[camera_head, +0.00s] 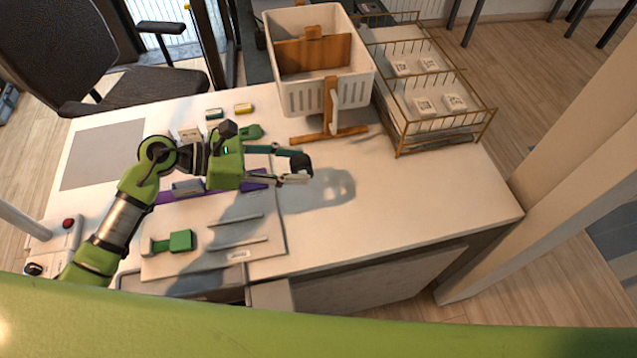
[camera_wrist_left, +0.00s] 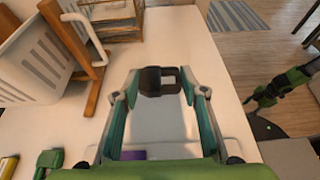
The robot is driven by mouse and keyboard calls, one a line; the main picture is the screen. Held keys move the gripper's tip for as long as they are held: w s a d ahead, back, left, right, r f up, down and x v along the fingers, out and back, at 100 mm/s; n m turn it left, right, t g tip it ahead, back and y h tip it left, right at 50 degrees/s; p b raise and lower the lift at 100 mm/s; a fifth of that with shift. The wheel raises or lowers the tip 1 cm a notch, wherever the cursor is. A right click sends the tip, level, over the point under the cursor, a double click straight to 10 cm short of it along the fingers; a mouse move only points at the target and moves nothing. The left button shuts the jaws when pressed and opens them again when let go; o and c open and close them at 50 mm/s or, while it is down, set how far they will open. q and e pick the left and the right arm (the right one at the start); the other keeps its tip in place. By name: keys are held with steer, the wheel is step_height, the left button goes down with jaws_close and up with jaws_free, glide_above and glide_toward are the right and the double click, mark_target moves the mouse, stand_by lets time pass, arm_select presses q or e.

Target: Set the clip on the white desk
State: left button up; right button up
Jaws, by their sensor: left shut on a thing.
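My left gripper (camera_head: 298,170) reaches in over the white desk (camera_head: 420,205) from the left. It is shut on a small black clip (camera_wrist_left: 158,80), which sits between the two fingertips in the left wrist view. In the head view the clip (camera_head: 300,162) is a dark shape at the fingertips. The gripper and clip appear above the desk top, with a shadow on the desk beside them. In the left wrist view, part of my right arm and gripper (camera_wrist_left: 262,97) shows at the right, too small to tell its state.
A white basket (camera_head: 345,92) on a wooden stand and a wire rack (camera_head: 440,100) stand at the back. A pale board (camera_head: 215,262) with a green block (camera_head: 180,240) lies at front left. The desk's right part is clear up to its edge.

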arm_select(q)
steer(key=d, duration=0.2)
steer(key=shift+s+d+f, duration=0.2)
steer(key=shift+d+f, duration=0.2)
steer(key=b, duration=0.2)
glide_above(330, 204)
steer(key=f, duration=0.6)
steer(key=shift+a+f, duration=0.1)
steer(key=shift+a, duration=0.1)
steer(key=f, duration=0.1)
steer(key=f+b, duration=0.2)
steer(key=shift+d+f, duration=0.3)
steer(key=shift+f, duration=0.1)
steer(key=shift+r, duration=0.1)
steer(key=o, duration=0.3)
steer(key=shift+s, duration=0.1)
steer(key=o, duration=0.4)
